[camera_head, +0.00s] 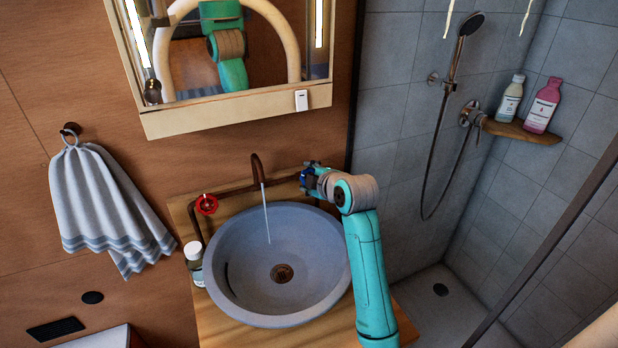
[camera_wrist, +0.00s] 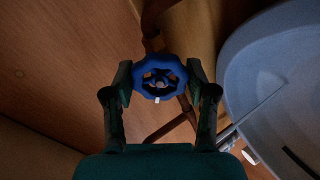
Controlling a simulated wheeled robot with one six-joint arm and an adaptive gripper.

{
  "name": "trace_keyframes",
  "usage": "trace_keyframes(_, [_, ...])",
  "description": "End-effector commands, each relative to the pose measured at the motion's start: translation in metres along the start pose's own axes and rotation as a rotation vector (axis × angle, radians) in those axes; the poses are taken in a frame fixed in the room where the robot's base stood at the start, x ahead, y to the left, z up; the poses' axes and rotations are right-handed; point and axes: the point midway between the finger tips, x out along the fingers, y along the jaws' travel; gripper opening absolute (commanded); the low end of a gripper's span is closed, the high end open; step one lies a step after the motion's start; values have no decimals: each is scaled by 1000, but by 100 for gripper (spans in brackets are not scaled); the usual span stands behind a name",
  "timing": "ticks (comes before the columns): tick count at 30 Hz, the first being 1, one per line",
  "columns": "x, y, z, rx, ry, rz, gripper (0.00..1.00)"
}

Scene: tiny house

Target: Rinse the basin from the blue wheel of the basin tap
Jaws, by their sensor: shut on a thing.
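The grey round basin (camera_head: 310,255) sits on a wooden counter, with a dark drain in its middle. The copper tap (camera_head: 256,165) stands behind it, and a thin stream of water (camera_head: 266,215) falls from its spout into the basin. The blue wheel (camera_wrist: 159,76) is on the pipe to the right of the spout. My gripper (camera_wrist: 163,88) is shut on the blue wheel, one finger at each side of its rim. In the head view my gripper (camera_head: 308,181) hides most of the wheel. The red wheel (camera_head: 206,204) is at the left of the tap, free of my gripper.
A small bottle (camera_head: 194,262) stands on the counter (camera_head: 232,312) left of the basin. A mirror cabinet (camera_head: 238,112) hangs above the tap. A towel (camera_head: 105,205) hangs at the left, and a shower corner lies at the right.

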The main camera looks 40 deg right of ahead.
Motion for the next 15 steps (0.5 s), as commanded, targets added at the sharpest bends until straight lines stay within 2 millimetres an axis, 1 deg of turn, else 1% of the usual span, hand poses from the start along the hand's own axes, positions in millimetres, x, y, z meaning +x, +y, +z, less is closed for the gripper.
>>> trace_keyframes(11, [0,-1,0,-4,-1,-3,22])
trace_keyframes(12, [0,-1,0,-4,-1,-3,59])
trace_keyframes(15, [0,-1,0,-4,-1,-3,83])
